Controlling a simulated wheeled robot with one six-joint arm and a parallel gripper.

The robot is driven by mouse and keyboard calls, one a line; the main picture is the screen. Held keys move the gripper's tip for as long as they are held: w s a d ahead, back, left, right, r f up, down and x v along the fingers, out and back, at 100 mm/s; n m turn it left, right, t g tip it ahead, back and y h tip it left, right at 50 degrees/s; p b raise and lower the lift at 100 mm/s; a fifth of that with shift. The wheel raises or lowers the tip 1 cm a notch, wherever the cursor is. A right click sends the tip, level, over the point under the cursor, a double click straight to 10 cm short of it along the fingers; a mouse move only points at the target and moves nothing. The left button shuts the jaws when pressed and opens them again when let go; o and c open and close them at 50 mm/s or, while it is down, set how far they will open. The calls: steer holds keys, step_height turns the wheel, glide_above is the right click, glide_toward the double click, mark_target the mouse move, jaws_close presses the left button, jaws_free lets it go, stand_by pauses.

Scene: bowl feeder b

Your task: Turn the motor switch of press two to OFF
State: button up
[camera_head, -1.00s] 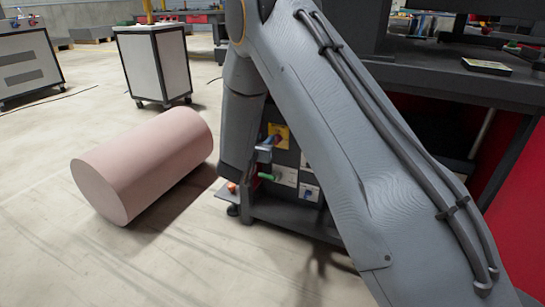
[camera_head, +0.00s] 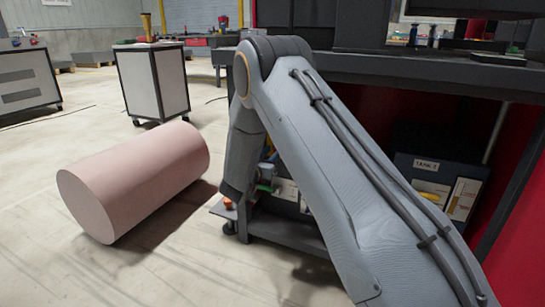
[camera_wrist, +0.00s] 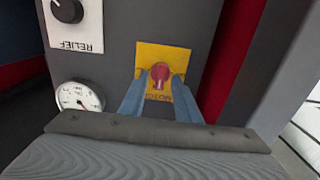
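In the wrist view a red motor switch knob (camera_wrist: 159,72) sits on a yellow plate (camera_wrist: 178,55). Part of an upside-down label, seemingly MOTOR, shows at the plate's lower edge, partly hidden by my fingers. My gripper (camera_wrist: 160,77) has its two blue fingers apart, one on each side of the knob. Small gaps seem to show between knob and fingertips; contact cannot be told. The knob's setting cannot be read. In the head view my arm hides most of the switch panel (camera_head: 287,190). No press number is readable.
A RELIEF knob (camera_wrist: 67,10) and a round gauge (camera_wrist: 79,97) are left of the switch in the wrist view. In the head view a pink cylinder (camera_head: 135,180) lies on the floor at left. A box labelled TANK (camera_head: 440,180) stands under the dark bench (camera_head: 440,75).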

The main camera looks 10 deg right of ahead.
steer(key=shift+w+d, duration=0.2)
steer(key=shift+w, duration=0.05)
jaws_close()
